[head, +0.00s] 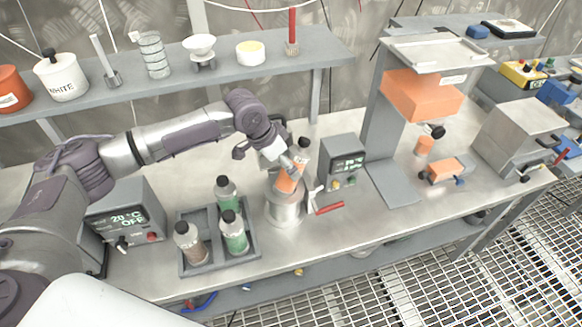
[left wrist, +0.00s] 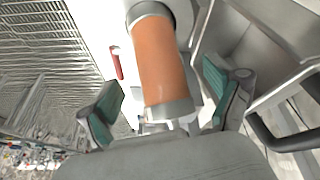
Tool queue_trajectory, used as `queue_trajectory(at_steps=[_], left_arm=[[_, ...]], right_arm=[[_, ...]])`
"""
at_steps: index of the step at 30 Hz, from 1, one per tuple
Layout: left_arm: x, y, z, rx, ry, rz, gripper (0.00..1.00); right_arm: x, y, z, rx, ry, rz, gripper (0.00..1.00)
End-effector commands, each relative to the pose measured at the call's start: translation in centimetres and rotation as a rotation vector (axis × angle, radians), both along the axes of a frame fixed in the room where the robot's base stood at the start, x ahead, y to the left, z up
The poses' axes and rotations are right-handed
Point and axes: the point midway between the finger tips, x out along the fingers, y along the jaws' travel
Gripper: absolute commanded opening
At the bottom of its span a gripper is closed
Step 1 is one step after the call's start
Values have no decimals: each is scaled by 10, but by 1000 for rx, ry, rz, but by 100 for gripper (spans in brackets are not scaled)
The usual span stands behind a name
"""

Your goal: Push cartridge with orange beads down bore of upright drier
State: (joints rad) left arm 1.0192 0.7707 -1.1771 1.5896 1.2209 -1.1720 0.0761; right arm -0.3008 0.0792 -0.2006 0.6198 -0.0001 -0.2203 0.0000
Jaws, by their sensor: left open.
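The upright drier (head: 285,212) is a steel cylinder standing on the bench, right of the bottle tray. The cartridge with orange beads (head: 287,183) stands at the drier's mouth in the head view, its lower end hidden in the bore. In the left wrist view the cartridge (left wrist: 160,60) shows its orange body and grey end cap, with its far end in the dark opening of the drier (left wrist: 182,14). My left gripper (head: 293,166) is over its upper end. Its teal-padded fingers (left wrist: 163,105) are open on both sides of the cartridge, apart from it. My right gripper is not in view.
A grey tray (head: 250,250) with three black-capped bottles stands left of the drier. A meter box (head: 342,160) and a red-handled valve (head: 328,209) are close on its right. A shelf (head: 230,65) runs behind. An orange-and-grey stand (head: 420,95) is further right.

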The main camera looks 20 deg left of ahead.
Motion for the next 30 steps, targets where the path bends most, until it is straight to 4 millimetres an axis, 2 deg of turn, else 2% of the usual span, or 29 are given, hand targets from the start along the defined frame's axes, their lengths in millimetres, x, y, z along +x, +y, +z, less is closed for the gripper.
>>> queue_trajectory(at_steps=[1, 6, 14, 28, 30], left_arm=[[1, -4, -4, 0, 3, -1, 90], [6, -8, -22, 1, 1, 0, 90], [7, -8, -24, 1, -1, -1, 89], [7, -8, -24, 0, -1, -1, 10], [7, -9, -22, -1, -4, 0, 10]], right_arm=[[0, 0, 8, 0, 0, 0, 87], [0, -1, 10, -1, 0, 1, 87], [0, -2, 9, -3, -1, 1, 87], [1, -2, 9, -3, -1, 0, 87], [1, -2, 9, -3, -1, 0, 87]])
